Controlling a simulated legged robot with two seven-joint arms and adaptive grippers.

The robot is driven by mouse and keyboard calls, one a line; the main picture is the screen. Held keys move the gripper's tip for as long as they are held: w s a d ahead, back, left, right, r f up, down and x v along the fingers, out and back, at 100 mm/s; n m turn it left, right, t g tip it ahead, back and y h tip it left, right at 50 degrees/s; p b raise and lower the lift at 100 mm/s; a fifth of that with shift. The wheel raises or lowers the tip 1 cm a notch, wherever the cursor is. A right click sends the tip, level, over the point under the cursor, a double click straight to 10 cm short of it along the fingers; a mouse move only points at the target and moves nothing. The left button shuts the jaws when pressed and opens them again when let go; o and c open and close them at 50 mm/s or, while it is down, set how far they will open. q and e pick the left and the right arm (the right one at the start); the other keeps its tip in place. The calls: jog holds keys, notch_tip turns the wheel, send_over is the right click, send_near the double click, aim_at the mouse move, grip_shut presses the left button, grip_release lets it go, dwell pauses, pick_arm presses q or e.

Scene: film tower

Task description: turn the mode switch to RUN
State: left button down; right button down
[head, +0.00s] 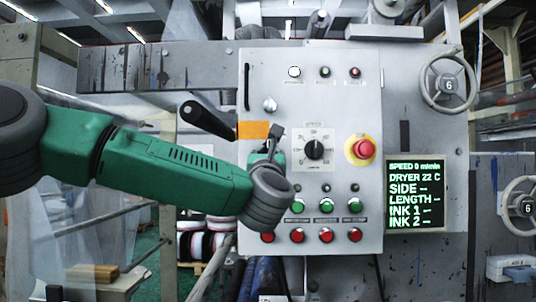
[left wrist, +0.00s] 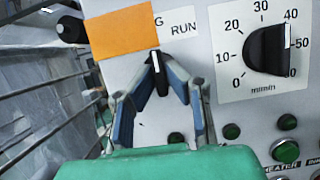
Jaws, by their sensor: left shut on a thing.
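The mode switch (left wrist: 155,62) is a small black knob with a white line, seen in the left wrist view below the panel lettering. The white line points nearly straight up, by the letter G and left of the word RUN (left wrist: 184,28). An orange plate (left wrist: 124,31) covers the panel to its left. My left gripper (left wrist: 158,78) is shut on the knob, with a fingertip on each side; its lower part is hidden. In the head view my left gripper (head: 268,143) reaches the panel beside the orange plate and hides the switch. My right gripper is not in view.
A speed dial (head: 315,150) sits just right of the gripper, with a red emergency button (head: 362,149) beyond it. Green and red buttons line the panel (head: 350,90) below. A black handle (head: 207,119) sticks out at left. A display (head: 415,195) stands right.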

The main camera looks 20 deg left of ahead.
pick_arm(q)
jog(key=shift+s+a+r+m+h+b, duration=0.1)
jog(key=shift+m+h+b, duration=0.75)
jog(key=shift+m, duration=1.2)
jog(key=shift+w+a+m+h+b, duration=0.1)
jog(key=shift+m+h+b, duration=0.3)
jog(key=shift+m+h, duration=1.2)
jog(key=shift+s+a+r+m+h+b, duration=0.1)
jog(key=shift+m+h+b, duration=0.55)
jog(key=shift+m, duration=1.8)
jog(key=shift+f+m, duration=0.1)
jog(key=shift+m, duration=0.2)
jog(key=c, duration=1.6)
grip_release()
jog(key=shift+g, duration=0.3)
jog(key=shift+c, duration=0.2)
jog(key=shift+d, duration=0.1)
